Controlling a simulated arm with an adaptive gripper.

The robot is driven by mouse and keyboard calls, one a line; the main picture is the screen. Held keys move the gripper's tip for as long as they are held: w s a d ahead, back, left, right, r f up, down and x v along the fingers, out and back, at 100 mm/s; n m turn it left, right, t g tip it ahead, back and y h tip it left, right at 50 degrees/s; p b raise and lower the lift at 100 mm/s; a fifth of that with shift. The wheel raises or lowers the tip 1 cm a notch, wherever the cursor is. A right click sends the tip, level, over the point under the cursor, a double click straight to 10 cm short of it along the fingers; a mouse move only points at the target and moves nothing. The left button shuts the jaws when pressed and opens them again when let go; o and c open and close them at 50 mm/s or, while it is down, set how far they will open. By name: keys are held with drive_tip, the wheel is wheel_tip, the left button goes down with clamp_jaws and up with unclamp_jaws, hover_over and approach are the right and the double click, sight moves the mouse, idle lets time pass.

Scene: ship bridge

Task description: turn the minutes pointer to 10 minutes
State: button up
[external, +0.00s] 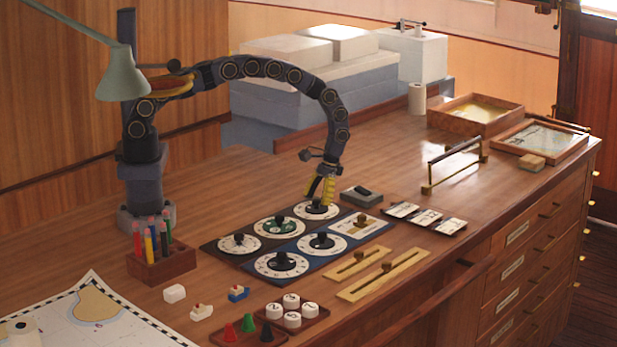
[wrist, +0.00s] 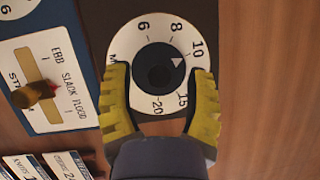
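The minutes dial (wrist: 147,28) is a white ring with a dark round centre and knob (wrist: 158,70). Its marks include 6, 8, 10, 15 and 20. The white triangular pointer (wrist: 178,62) points to the upper right in the wrist view, about at the 10. In the external view the dial (external: 305,212) is at the back of the dial panel. My gripper (wrist: 160,75) is over it, pointing down, with yellow fingers on either side of the knob. Gaps show between the fingers and the knob, so it looks open. The fingers hide parts of the ring.
A slider plate marked EBB, SLACK, FLOOD (wrist: 58,75) lies beside the dial. Several other dials, such as the front one (external: 262,270), share the panel. A grey box (external: 362,197) stands close to my gripper's right. Bare wood (wrist: 270,90) is clear to the right in the wrist view.

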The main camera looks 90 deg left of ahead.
drive_tip(key=v, duration=1.2)
drive_tip(key=shift+s, duration=0.1)
